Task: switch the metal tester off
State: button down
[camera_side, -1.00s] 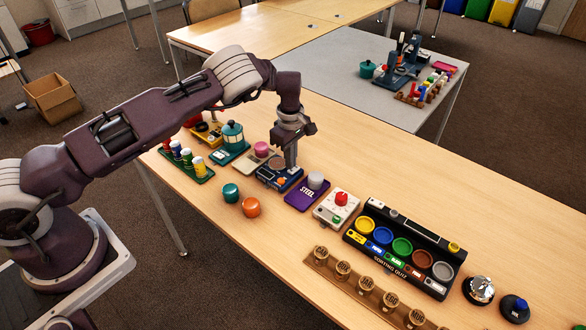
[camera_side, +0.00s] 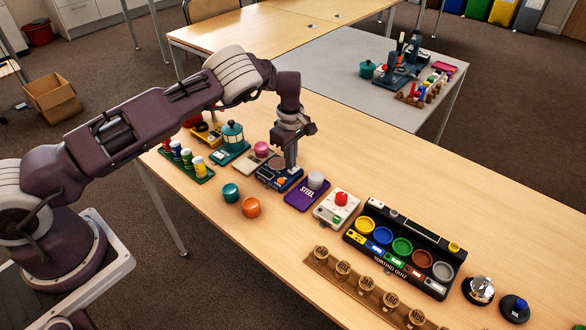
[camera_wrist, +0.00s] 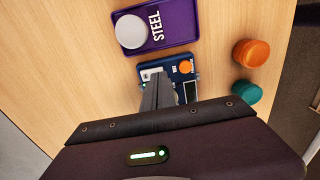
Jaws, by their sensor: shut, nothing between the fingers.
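The metal tester (camera_side: 266,178) is a small dark blue box on the wooden table, with a round orange part near one end. In the wrist view the tester (camera_wrist: 173,70) shows a white label, the orange part (camera_wrist: 186,67) and a dark display panel. My gripper (camera_side: 290,166) points down over the tester, its fingers shut and empty. In the wrist view my fingertips (camera_wrist: 157,80) overlap the tester's top and hide part of it. I cannot tell whether they touch it, nor make out the switch's position.
A purple STEEL pad (camera_side: 301,196) with a grey disc lies just right of the tester. A pad with a pink disc (camera_side: 262,149) lies on its other side. Teal (camera_side: 230,192) and orange (camera_side: 251,207) pieces stand in front. A white box with a red knob (camera_side: 340,199) is further right.

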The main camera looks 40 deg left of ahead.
jog(key=shift+f, duration=0.95)
dwell(0.4)
jog(key=shift+r, duration=3.5)
jog(key=s+d+r+m+t+h, duration=0.1)
jog(key=s+r+m, duration=0.3)
jog(key=r, duration=0.5)
jog(key=s+d+r+m+t+h, duration=0.1)
jog(key=s+r, duration=0.6)
jog(key=r, duration=0.3)
jog(key=s+d+r+m+t+h, duration=0.1)
jog(key=s+r+m, duration=0.3)
jog(key=r, duration=0.5)
jog(key=s+r+m+t+y, duration=0.1)
jog(key=s+m, duration=0.8)
jog(key=s, duration=1.5)
jog(key=shift+d+r+t+y, duration=0.25)
jog(key=shift+d+t+y, duration=0.15)
jog(key=shift+t+y, duration=0.5)
